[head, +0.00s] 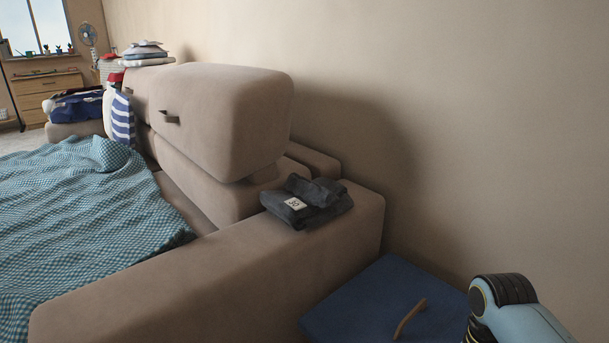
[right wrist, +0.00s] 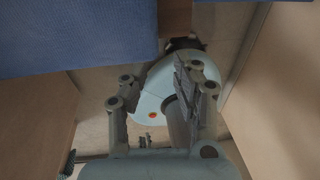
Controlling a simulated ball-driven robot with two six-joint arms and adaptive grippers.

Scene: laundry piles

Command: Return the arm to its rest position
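My right arm shows as a light blue and black link at the bottom right of the head view; its gripper is out of that view. In the right wrist view my right gripper (right wrist: 155,82) has its two grey fingers apart, with nothing visible between them. Behind the fingers is a pale rounded body with a red dot, which looks like my own base. My left arm and left gripper are not in view.
A folded dark garment (head: 308,201) with a white tag lies on the beige sofa's (head: 150,290) arm. A blue-topped piece (head: 350,305) stands beside the sofa, near my right arm. A checkered blanket (head: 80,220) covers the seat. A plain wall (head: 480,130) is at right.

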